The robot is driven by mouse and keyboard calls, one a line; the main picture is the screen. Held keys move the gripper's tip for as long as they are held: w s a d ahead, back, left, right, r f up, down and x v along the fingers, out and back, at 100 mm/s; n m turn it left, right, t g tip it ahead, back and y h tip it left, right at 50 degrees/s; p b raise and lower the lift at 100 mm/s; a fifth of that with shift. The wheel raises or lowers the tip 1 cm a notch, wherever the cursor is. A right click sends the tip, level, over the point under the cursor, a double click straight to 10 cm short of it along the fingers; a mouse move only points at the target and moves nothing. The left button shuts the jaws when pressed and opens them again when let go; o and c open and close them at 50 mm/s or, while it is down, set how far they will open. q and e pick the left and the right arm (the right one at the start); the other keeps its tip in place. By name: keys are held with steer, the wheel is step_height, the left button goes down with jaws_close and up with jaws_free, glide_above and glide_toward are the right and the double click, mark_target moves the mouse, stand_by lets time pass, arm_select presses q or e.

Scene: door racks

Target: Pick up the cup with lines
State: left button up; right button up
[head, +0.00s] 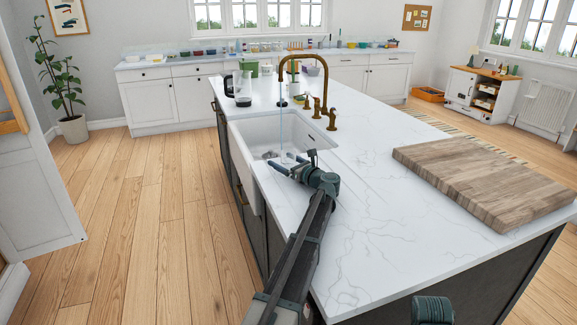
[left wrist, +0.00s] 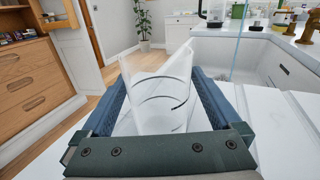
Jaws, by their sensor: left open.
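A clear cup with dark curved lines (left wrist: 163,88) stands in the left wrist view between the two blue fingers of my left gripper (left wrist: 158,98). It looks slightly tilted in that view. The fingers are apart, one on each side of the cup; whether either touches it I cannot tell. In the head view my left gripper (head: 283,163) is over the counter at the sink's near edge, and the cup is too faint there to make out clearly.
The white sink (head: 270,130) lies just beyond my left gripper, with a brass faucet (head: 318,75) at its back. A wooden board (head: 485,178) lies on the right of the white counter (head: 385,235). A glass coffee pot (head: 242,90) stands past the sink.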

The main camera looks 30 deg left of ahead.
mark_target(284, 151)
arm_select(q)
jaws_close()
stand_by(0.3)
steer(key=shift+r, duration=0.1)
steer(key=shift+r+p, duration=0.9)
steer(key=shift+p, duration=0.1)
step_height(284, 151, up, 2)
steer(key=shift+r+p, duration=0.1)
steer(key=shift+p, duration=0.95)
steer(key=w+d, duration=0.7)
steer(key=w+d+p, duration=0.1)
steer(key=w+d, duration=0.2)
steer(key=w, duration=0.1)
steer(key=shift+d+r, duration=0.2)
steer(key=shift+r, duration=0.15)
steer(key=shift+w+d, duration=0.3)
steer(key=shift+d, duration=0.05)
steer(key=shift+r, duration=0.15)
